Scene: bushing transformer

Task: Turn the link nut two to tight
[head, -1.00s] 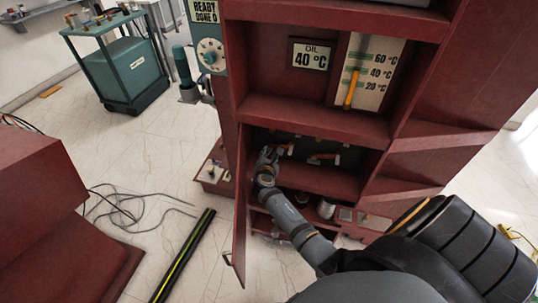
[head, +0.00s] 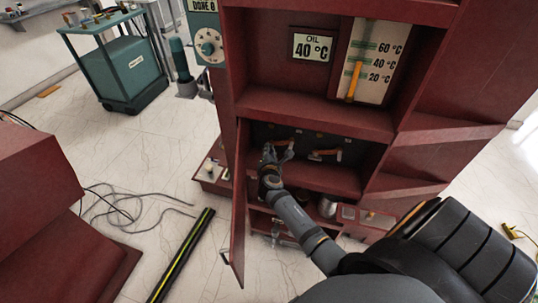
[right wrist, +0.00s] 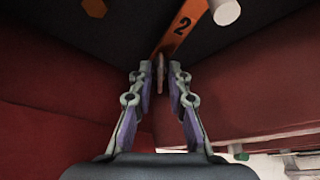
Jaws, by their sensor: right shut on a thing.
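My right gripper (head: 277,152) reaches into the middle compartment of the red cabinet, at the left one of two orange links. In the right wrist view its fingers (right wrist: 160,78) are closed on a small thin coppery piece (right wrist: 160,70), seen edge-on. It lies at the near end of the orange link (right wrist: 181,28) marked 2, so it appears to be link nut two. Its thread and seating are hidden by the fingers. The other orange link (head: 325,154) is to the right in the head view, apart from the gripper. My left gripper is not in view.
The open cabinet door (head: 238,205) stands close to the left of my right arm. Shelf edges (head: 315,115) lie above and below the compartment. A white stud (right wrist: 226,12) and an orange round end (right wrist: 95,8) hang near the fingers. A black and yellow bar (head: 182,255) lies on the floor.

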